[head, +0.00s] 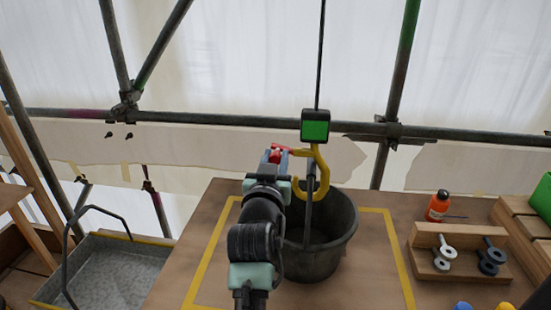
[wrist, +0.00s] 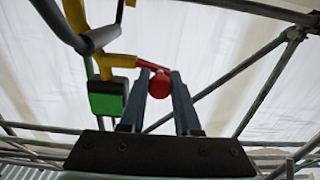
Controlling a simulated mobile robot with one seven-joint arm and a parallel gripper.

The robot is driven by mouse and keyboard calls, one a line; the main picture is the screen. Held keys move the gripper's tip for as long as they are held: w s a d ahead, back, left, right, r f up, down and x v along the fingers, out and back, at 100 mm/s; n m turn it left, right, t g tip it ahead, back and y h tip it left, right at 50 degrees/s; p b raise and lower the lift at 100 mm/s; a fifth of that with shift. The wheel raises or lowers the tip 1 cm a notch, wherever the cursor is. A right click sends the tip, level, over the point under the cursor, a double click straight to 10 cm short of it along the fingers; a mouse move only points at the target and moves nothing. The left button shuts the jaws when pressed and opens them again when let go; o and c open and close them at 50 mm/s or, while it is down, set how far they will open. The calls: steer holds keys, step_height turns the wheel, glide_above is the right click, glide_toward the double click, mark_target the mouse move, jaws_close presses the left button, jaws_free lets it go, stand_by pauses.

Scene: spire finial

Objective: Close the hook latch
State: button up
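A yellow hook (head: 322,175) hangs below a black block with a green face (head: 316,126) on a cable. Its red latch (head: 285,148) sticks out to the left from the upper part of the hook, away from the hook's tip, so the mouth is open. The bucket's dark handle (head: 308,195) rises to the hook's bowl. My gripper (wrist: 159,76) has its blue-grey fingers on both sides of the latch's red round knob (wrist: 160,85), which fills the gap between them. In the wrist view the yellow hook (wrist: 116,61) lies left of the fingers.
The dark bucket (head: 335,240) stands on a wooden deck inside a yellow outline (head: 398,255). A metal tray (head: 115,275) is at left. An orange bottle (head: 438,207) and a wooden rack (head: 458,268) with eyelets are at right. A scaffold rail (head: 220,118) crosses behind.

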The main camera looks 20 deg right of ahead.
jaws_close()
steer(key=shift+f, duration=0.1)
steer(key=n, duration=0.2)
steer(key=f+n, duration=0.1)
steer(key=n, duration=0.2)
steer(key=shift+d+f+n, duration=0.1)
steer(key=shift+f+n, duration=0.2)
steer(key=shift+f, duration=0.05)
steer(key=shift+s+d+f+n+p, duration=0.25)
steer(key=shift+d+f+n+p, duration=0.6)
steer(key=shift+n, duration=1.7)
steer(key=shift+s+d+f+n+p, duration=0.1)
steer(key=shift+s+d+n+p, duration=0.2)
steer(key=shift+n+p, duration=1.65)
steer(key=shift+s+d+f+n+p, duration=0.25)
steer(key=shift+d+f+n+p, duration=0.3)
steer(key=shift+n, duration=2.55)
steer(key=shift+d, duration=0.1)
steer(key=o, duration=0.8)
jaws_free()
